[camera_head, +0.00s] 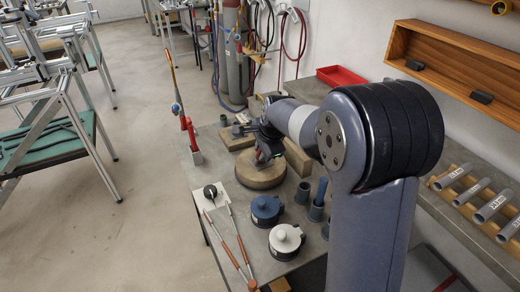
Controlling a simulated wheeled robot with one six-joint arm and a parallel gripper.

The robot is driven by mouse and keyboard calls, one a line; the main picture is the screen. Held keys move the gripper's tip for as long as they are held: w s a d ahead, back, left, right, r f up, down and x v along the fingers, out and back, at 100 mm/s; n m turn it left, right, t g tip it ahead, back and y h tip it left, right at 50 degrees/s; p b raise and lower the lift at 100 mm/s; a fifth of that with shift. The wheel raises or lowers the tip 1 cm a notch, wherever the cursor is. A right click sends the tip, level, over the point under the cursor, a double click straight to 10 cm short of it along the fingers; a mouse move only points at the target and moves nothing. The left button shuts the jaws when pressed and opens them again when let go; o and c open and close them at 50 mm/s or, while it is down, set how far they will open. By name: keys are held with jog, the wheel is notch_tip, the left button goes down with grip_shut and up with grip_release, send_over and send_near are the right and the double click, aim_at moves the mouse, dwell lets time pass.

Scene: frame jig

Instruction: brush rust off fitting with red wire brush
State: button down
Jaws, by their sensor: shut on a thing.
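My gripper (267,153) is low over a round wooden block (246,172) on the grey workbench. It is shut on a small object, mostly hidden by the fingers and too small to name. I cannot make out the fitting or any rust on it. A red upright tool (189,135) stands at the bench's left edge, apart from the gripper. I cannot tell whether it is a brush.
A blue lidded pot (265,209), a white-topped pot (286,240) and long red-handled tools (230,248) lie at the bench front. Dark cups (317,207) stand right of them. A red tray (342,76) sits behind.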

jog(key=shift+w+a+p, duration=0.35)
jog(key=shift+w+p, duration=0.15)
jog(key=shift+w, duration=0.15)
jog(key=shift+w+a+p, duration=0.35)
jog(key=shift+w+p, duration=0.1)
jog(key=shift+w, duration=0.2)
jog(key=shift+s+d+b, duration=0.25)
jog(key=shift+s+d, duration=0.05)
jog(key=shift+s, duration=0.25)
jog(key=shift+s+d+b, duration=0.25)
jog(key=shift+s+d, duration=0.05)
jog(key=shift+s, duration=0.25)
jog(key=shift+s+d+b, duration=0.15)
jog(key=shift+s+d, duration=0.15)
jog(key=shift+s, duration=0.35)
jog(key=shift+s+d+b, duration=0.15)
jog(key=shift+s+d, duration=0.15)
jog(key=shift+s, duration=0.3)
jog(key=shift+r, duration=0.15)
notch_tip(320, 180, up, 7)
jog(key=p, duration=0.5)
jog(key=shift+p, duration=0.4)
